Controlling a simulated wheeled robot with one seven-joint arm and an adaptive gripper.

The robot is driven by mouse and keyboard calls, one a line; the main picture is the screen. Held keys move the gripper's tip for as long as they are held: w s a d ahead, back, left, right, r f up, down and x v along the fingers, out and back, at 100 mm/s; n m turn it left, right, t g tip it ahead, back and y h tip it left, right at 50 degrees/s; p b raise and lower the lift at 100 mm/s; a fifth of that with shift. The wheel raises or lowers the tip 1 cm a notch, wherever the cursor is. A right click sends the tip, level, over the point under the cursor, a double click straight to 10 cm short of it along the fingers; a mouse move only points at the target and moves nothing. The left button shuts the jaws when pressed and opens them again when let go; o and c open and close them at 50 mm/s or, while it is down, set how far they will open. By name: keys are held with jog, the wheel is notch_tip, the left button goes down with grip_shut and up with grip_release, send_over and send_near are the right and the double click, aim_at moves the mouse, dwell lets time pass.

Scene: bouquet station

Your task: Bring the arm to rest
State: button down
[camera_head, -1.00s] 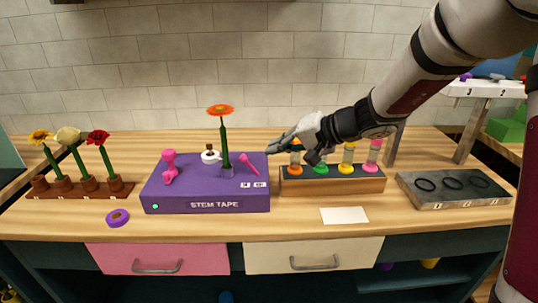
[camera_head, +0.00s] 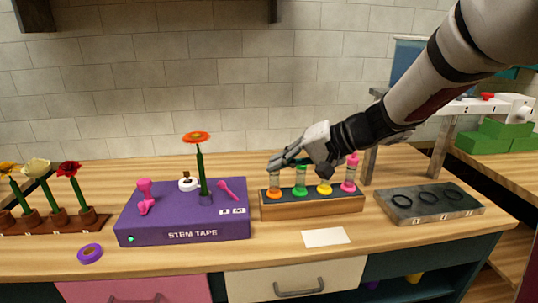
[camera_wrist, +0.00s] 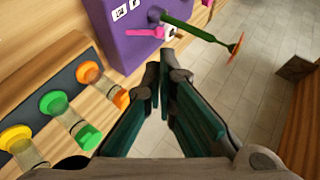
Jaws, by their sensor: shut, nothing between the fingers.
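My gripper (camera_head: 277,163) is shut and empty. In the head view it is in the air over the left end of the wooden vial rack, pointing left. In the wrist view its two dark fingers (camera_wrist: 163,82) meet at the tips, with the purple stem tape box beyond them. My arm reaches in from the upper right of the head view.
The purple stem tape box (camera_head: 150,223) holds an upright orange flower (camera_head: 197,140). The wooden rack (camera_head: 325,206) holds several capped vials. A grey tray with rings (camera_head: 460,208) stands right, a purple tape roll (camera_head: 90,254) and white card (camera_head: 326,237) in front. Potted flowers stand left.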

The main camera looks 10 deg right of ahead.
jog(key=s+d+r+n+g+h+p, duration=0.1)
jog(key=s+n+g+h, duration=0.15)
jog(key=s, duration=0.95)
jog(key=s+d+r+n+g+h+p, duration=0.1)
jog(key=s+h, duration=0.3)
jog(key=s, duration=0.8)
jog(key=s+d+t+h+p, duration=0.1)
jog(key=s+d+h, duration=0.2)
jog(key=s+d, duration=0.3)
jog(key=shift+s+r, duration=0.15)
jog(key=shift+s, duration=0.4)
